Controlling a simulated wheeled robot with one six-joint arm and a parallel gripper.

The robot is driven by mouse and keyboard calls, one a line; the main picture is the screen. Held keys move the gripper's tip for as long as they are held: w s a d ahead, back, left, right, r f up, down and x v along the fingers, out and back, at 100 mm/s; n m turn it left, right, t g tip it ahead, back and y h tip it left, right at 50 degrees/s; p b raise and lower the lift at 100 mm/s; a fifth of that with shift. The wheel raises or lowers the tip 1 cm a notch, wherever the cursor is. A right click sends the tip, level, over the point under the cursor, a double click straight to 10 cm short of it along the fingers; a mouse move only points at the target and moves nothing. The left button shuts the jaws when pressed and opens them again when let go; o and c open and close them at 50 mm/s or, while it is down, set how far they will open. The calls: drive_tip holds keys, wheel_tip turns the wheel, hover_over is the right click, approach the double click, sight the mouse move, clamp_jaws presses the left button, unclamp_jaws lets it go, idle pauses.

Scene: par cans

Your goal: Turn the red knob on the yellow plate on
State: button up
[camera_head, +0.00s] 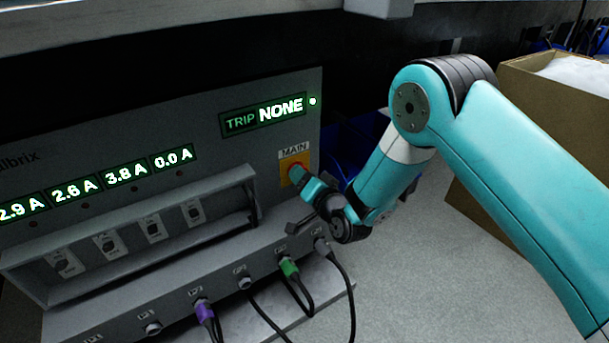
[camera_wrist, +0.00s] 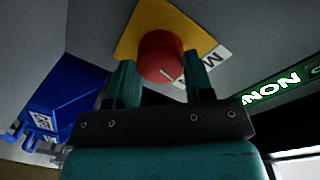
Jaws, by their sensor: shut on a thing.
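The yellow plate (camera_wrist: 130,38) is on the grey panel beside a MAIN label; in the head view the plate (camera_head: 290,160) shows at the panel's right end. The red knob (camera_wrist: 160,55) sits on the plate and carries a white pointer line. In the head view, only a little of the knob (camera_head: 295,171) shows past my gripper. My gripper (camera_wrist: 160,78) is shut on the red knob, one finger on each side of it. In the head view my gripper (camera_head: 303,180) reaches the knob from the lower right.
A lit display (camera_head: 265,115) reads TRIP NONE above the plate. Several switches (camera_head: 153,228) sit behind a guard bar at left. Cables with green (camera_head: 289,268) and purple (camera_head: 204,311) plugs hang below. A blue bin (camera_wrist: 62,100) and a cardboard box (camera_head: 480,205) stand nearby.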

drive_tip(key=m+p, duration=0.1)
drive_tip(key=m, duration=0.5)
drive_tip(key=shift+g+p, duration=0.3)
drive_tip(key=shift+p, duration=0.05)
drive_tip(key=shift+f, duration=0.1)
drive_tip(key=o, duration=0.9)
